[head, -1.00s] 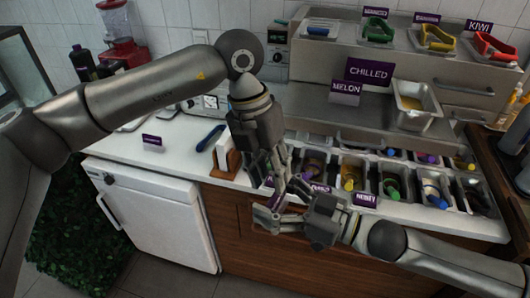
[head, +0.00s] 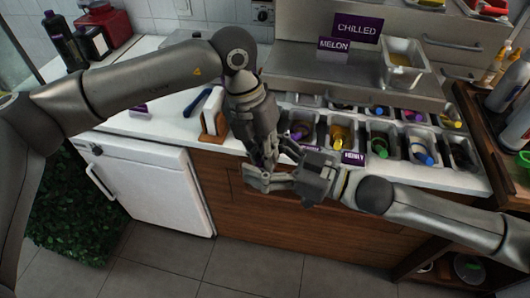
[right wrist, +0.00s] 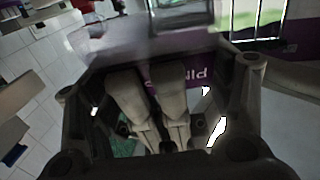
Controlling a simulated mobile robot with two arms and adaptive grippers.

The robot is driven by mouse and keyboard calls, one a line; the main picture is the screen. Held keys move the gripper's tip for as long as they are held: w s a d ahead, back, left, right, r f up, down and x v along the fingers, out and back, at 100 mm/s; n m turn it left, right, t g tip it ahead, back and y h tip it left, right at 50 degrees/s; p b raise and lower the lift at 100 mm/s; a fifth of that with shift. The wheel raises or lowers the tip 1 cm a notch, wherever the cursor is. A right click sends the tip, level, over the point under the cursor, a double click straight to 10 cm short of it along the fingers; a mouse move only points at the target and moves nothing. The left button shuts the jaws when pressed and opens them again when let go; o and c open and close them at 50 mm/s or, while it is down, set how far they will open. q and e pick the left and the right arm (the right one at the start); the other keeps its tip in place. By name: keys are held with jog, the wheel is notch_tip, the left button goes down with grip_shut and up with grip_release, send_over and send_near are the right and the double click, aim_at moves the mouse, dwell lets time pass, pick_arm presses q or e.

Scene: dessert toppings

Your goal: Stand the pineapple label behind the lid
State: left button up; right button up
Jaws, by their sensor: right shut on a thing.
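The pineapple label, a purple plate with partly hidden upside-down white lettering (right wrist: 190,72), shows in the right wrist view at my right gripper's fingertips. My right gripper (head: 266,181) is shut on it; in the head view it lies in front of the counter's front edge, and the label is hard to make out there. My left gripper (head: 264,158) points down just above and beside the right one. Its fingers overlap the right gripper in the picture, so I cannot tell whether it is open or touches the label. I cannot pick out the lid for certain.
Topping bins (head: 383,141) with coloured tool handles line the counter right of my grippers. A label (head: 353,158) stands at their front edge. A wooden holder (head: 213,128) with a white card is to the left. MELON (head: 336,44) and CHILLED (head: 357,28) signs stand behind.

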jog(key=o, duration=1.1)
